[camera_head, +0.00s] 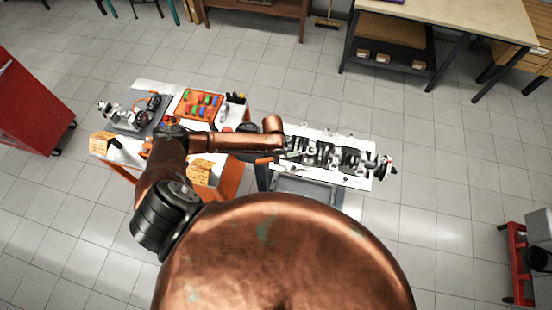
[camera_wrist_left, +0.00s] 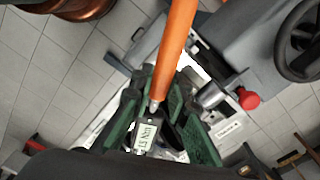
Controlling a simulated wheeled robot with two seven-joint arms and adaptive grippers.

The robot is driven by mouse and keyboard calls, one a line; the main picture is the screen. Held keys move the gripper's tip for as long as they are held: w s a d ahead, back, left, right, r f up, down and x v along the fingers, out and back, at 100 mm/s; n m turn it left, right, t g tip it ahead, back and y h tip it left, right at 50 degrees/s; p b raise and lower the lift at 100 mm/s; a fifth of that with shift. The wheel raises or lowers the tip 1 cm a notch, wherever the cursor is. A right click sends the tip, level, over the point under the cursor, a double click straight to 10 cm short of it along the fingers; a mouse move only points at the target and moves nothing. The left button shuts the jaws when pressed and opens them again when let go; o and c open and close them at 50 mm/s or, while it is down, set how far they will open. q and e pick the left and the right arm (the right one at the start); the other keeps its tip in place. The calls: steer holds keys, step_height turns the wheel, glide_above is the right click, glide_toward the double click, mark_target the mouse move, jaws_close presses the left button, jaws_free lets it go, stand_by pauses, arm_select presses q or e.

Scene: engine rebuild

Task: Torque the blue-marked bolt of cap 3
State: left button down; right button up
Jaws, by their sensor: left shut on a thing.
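The engine block (camera_head: 357,178) lies on a stand right of my left arm, with a row of crankshaft caps along its top. I cannot tell cap 3 or a blue-marked bolt apart at this size. My left gripper (camera_wrist_left: 158,100) has green fingers and is shut on the torque wrench. The wrench's orange handle (camera_wrist_left: 174,50) runs up through the left wrist view, and a small display reading about 15 Nm (camera_wrist_left: 146,137) sits below it. In the head view the orange handle (camera_head: 264,161) shows at the block's left end. The wrench's working end is hidden. My right gripper is out of view.
A table left of the block holds an orange tray (camera_head: 186,113) of coloured pieces and other parts. A red cabinet (camera_head: 28,105) stands far left and a workbench (camera_head: 465,20) at the back right. A handwheel (camera_wrist_left: 312,40) and red knob (camera_wrist_left: 249,100) are near the gripper.

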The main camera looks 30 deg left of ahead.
arm_select(q)
steer(key=shift+w+a+m, duration=0.55)
steer(key=shift+w+m, duration=0.05)
steer(key=shift+w, duration=0.15)
steer(key=shift+w+a+m, duration=0.5)
steer(key=shift+w+m, duration=0.1)
steer(key=shift+w, duration=0.1)
stand_by(5.0)
steer(key=shift+s+d+n, duration=1)
steer(key=shift+s, duration=0.15)
stand_by(0.4)
